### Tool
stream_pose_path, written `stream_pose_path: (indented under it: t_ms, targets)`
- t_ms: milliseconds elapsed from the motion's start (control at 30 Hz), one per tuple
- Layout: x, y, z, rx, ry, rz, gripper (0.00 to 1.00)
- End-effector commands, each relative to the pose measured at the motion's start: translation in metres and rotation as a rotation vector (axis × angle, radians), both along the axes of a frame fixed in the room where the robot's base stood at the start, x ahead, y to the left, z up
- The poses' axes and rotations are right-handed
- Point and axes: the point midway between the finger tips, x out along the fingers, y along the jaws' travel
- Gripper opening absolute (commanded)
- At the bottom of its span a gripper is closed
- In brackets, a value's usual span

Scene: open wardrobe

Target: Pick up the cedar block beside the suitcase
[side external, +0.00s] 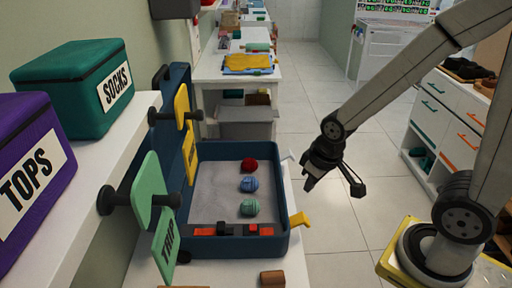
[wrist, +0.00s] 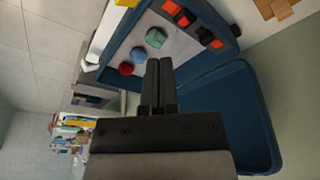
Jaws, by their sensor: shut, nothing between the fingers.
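A brown cedar block (side external: 272,278) lies on the white surface just in front of the open blue suitcase (side external: 295,244), outside its front wall, at the bottom of the side view. Light brown wooden pieces (wrist: 282,10) show at the top right edge of the wrist view, past the suitcase wall; I cannot tell whether they are one block or several. My gripper (side external: 308,184) hangs in the air to the right of the suitcase, well apart from the block. Its fingers (wrist: 158,66) are together and empty in the wrist view.
The suitcase holds red, blue and green rolled balls (side external: 249,185) and black and red items (side external: 252,229). Green and yellow hanging tags (side external: 147,190) and a shelf with TOPS (side external: 30,172) and SOCKS (side external: 75,85) boxes stand left.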

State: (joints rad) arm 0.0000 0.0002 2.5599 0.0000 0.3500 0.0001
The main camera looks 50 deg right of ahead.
Motion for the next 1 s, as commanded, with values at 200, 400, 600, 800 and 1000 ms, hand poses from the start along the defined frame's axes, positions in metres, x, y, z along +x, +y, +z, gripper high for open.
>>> stream_pose_path:
  t_ms: [200, 400, 600, 800, 1000]
  targets:
    - [0.000, 0.000, 0.000, 0.000, 0.000, 0.000, 0.48]
    - [0.000, 0.000, 0.000, 0.000, 0.000, 0.000, 1.00]
    - [0.000, 0.000, 0.000, 0.000, 0.001, -0.001, 1.00]
    - [-0.004, -0.001, -0.008, 0.019, 0.042, -0.031, 1.00]
    - [-0.017, 0.001, -0.030, 0.084, 0.178, -0.131, 1.00]
